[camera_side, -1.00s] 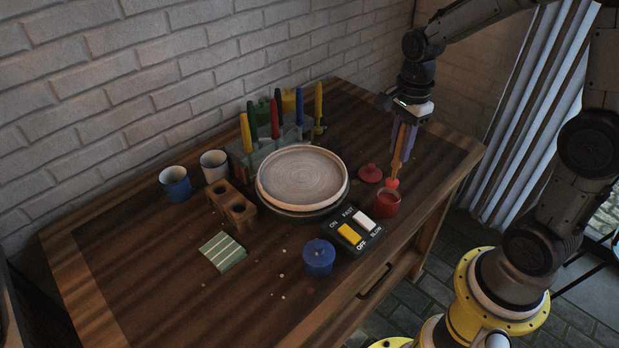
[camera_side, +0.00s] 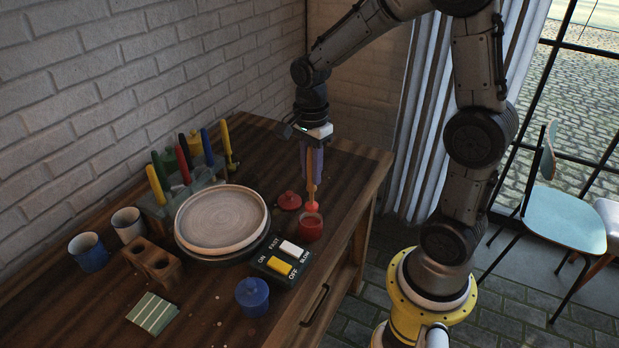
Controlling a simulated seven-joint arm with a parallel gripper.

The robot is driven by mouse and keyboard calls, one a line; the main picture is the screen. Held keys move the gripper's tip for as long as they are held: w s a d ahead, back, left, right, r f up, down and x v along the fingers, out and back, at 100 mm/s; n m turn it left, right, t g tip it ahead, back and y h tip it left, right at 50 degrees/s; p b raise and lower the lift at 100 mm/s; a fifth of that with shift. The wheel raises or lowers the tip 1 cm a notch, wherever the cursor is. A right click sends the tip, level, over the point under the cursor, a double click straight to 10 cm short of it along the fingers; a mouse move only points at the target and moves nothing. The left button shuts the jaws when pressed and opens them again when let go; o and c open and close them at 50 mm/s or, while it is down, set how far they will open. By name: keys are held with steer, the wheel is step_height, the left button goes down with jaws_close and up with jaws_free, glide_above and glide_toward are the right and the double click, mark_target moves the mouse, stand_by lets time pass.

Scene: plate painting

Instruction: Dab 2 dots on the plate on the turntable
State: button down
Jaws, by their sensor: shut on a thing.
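The pale round plate (camera_side: 222,218) rests on the dark turntable (camera_side: 212,259) in the middle of the table. I see no dots on it. My gripper (camera_side: 313,172) is shut on an upright wooden-handled dabber (camera_side: 311,192) with a round red tip (camera_side: 312,207). The tip is at or just above the mouth of the open red paint jar (camera_side: 310,229), right of the plate. Whether it touches the paint, I cannot tell. The jar's red lid (camera_side: 289,201) lies on the table beside it.
A switch box (camera_side: 284,262) sits in front of the plate, with a closed blue jar (camera_side: 252,297) nearby. Behind the plate is a rack (camera_side: 157,209) of colored tools. Two cups (camera_side: 88,252), a wooden block (camera_side: 151,262) and a striped pad (camera_side: 153,313) are on the left.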

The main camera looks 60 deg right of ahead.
steer(key=w+a+r+t, duration=0.1)
steer(key=w+r, duration=0.2)
steer(key=w, duration=0.4)
steer(key=w+a+r, duration=0.1)
steer(key=w+r, duration=0.2)
steer(key=w, duration=0.4)
steer(key=w+a+f, duration=0.2)
steer(key=w+f, duration=0.1)
steer(key=f, duration=0.3)
steer(key=shift+a+f, duration=0.3)
steer(key=shift+a, duration=0.1)
steer(key=shift+f, duration=0.55)
stand_by(0.8)
step_height(320, 180, up, 7)
stand_by(0.9)
stand_by(0.8)
